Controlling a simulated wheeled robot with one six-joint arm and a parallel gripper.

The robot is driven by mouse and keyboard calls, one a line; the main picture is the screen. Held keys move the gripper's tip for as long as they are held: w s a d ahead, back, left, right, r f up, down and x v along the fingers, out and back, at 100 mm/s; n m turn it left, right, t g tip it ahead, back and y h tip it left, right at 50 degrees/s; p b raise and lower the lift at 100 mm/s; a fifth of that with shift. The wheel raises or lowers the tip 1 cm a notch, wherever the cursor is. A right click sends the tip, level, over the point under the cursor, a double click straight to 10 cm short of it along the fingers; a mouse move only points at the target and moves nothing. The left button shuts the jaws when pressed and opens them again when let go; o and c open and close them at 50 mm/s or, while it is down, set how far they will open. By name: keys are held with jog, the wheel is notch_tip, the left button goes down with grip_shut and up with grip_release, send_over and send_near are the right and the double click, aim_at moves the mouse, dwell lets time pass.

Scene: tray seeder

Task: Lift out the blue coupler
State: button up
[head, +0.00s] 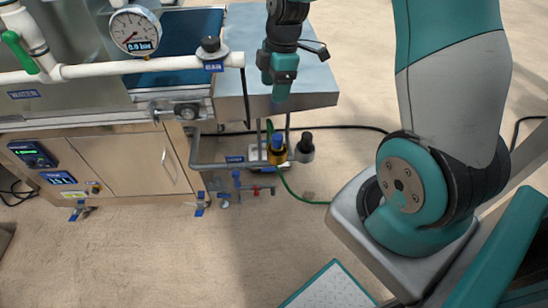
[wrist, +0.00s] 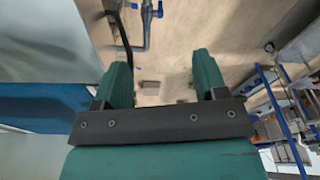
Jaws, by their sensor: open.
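A small blue piece (head: 277,141), which looks like the blue coupler, sits upright on a yellow-bodied fitting (head: 277,156) low beside the machine. Its exact shape is too small to tell. My gripper (head: 280,97) hangs above it, over the grey metal outfeed plate, clear of the blue piece. In the wrist view my gripper (wrist: 162,78) shows two teal fingers spread apart with nothing between them. I cannot make out the blue piece between the fingers there.
A dark-capped grey cylinder (head: 305,148) stands right of the yellow fitting. A green hose (head: 298,194) runs below. Grey pipes with blue fittings (head: 237,174) are to the left. A white pipe (head: 150,66) and gauge (head: 135,30) sit on the machine. Floor in front is clear.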

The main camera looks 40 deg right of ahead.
jog(key=n, duration=0.1)
send_near(277, 136)
jog(key=f, duration=0.6)
jog(key=shift+s+a+b, duration=0.1)
jog(key=shift+a+b, duration=0.2)
jog(key=shift+a, duration=0.05)
jog(key=shift+a+f, duration=0.2)
jog(key=shift+f, duration=0.8)
jog(key=shift+a+f, duration=0.2)
jog(key=shift+f, duration=0.8)
jog(key=shift+a+f, duration=0.2)
jog(key=shift+f, duration=0.85)
jog(key=shift+w, duration=0.2)
jog(key=c, duration=1.1)
